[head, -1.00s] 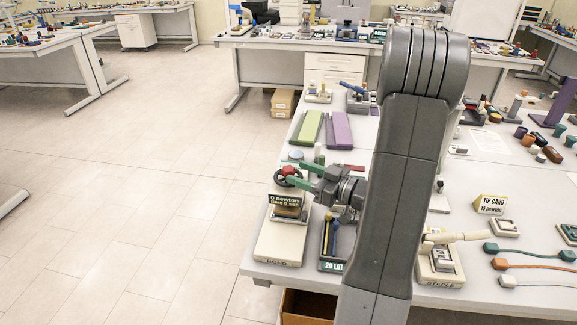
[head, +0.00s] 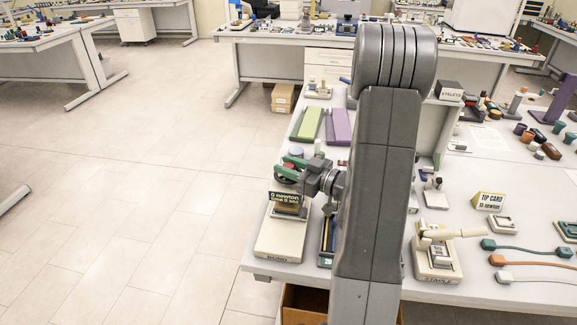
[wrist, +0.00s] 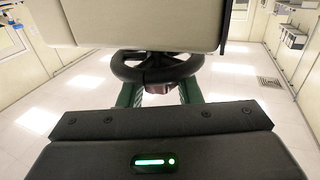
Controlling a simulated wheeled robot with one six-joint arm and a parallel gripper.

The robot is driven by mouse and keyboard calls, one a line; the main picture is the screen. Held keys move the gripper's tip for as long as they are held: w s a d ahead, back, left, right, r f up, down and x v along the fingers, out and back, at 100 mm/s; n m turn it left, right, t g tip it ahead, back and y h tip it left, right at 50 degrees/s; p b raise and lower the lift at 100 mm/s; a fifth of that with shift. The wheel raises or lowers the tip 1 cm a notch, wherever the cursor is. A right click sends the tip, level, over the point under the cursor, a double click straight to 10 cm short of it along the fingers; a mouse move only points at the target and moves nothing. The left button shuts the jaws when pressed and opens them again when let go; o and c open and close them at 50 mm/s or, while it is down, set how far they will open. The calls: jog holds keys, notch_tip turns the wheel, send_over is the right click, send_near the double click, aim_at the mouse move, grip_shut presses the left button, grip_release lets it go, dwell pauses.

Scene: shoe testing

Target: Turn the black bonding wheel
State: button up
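The black bonding wheel (wrist: 155,68) shows in the wrist view as a dark ring with a reddish-brown hub. In the head view my gripper largely covers it. It belongs to the cream bonding station (head: 278,243) marked BOND, which carries a sign (head: 286,198) reading 9 newton. My gripper (head: 289,168) reaches over the station from the right. Its green fingers (wrist: 158,94) are spread apart, with the hub between them in the wrist view and visible gaps on both sides. The fingertips meet the rim in the picture; I cannot tell whether they touch it.
A beige block (wrist: 135,22) fills the top of the wrist view. Green (head: 308,124) and purple (head: 339,126) pads lie behind the station. A staple device (head: 437,258) and a TIP CARD sign (head: 490,201) stand to the right. Open floor lies left of the table.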

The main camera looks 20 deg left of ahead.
jog(key=shift+f+n+g+b, duration=0.1)
jog(key=shift+n+g+b, duration=0.2)
jog(key=shift+g+b, duration=0.2)
jog(key=shift+n+g, duration=0.5)
jog(key=shift+g, duration=0.3)
jog(key=o, duration=0.9)
jog(key=shift+o, duration=0.2)
jog(key=shift+d+b, duration=0.1)
jog(key=shift+b, duration=0.2)
jog(key=d+b, duration=0.3)
jog(key=d, duration=1)
jog(key=shift+w+d, duration=0.15)
jog(key=shift+d, duration=0.15)
